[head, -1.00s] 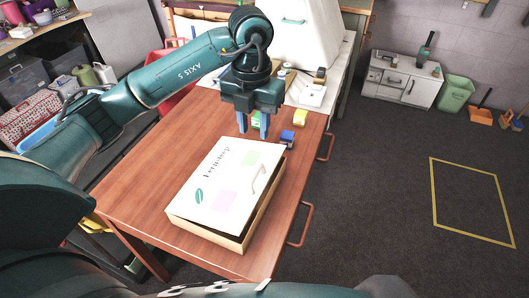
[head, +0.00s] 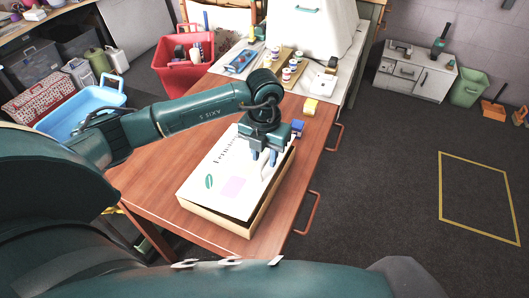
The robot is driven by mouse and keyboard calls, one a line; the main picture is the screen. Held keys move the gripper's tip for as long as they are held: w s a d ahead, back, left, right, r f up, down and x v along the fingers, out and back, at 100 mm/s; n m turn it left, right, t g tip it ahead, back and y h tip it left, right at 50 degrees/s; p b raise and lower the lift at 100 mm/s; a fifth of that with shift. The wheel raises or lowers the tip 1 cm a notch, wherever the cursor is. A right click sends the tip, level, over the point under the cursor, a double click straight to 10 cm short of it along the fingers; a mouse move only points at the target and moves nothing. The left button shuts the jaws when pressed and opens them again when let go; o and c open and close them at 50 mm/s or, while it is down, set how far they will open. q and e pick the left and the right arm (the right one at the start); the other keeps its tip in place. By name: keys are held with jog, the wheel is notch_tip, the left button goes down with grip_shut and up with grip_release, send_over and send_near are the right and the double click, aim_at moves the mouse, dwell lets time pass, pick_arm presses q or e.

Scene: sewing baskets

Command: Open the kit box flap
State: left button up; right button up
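The kit box (head: 212,219) is tan and lies on the wooden table. Its white flap (head: 210,183) covers the top, with printed lettering, a green leaf mark and a pale pink patch. A narrow dark gap shows between flap and box along the near edge. My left gripper (head: 264,157) points down over the right part of the flap, by its pale handle. Its two blue fingers are apart. The gripper partly hides the handle, and I cannot tell whether they touch. My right gripper is not in view.
A blue block (head: 297,128) and a yellow block (head: 310,106) stand just behind the box. A tray with several small jars (head: 287,74) is at the table's back. A red basket (head: 184,67) and a blue basket (head: 82,107) are to the left.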

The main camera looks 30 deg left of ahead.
pick_arm(q)
jog(key=shift+c, duration=0.2)
grip_shut()
dwell(0.4)
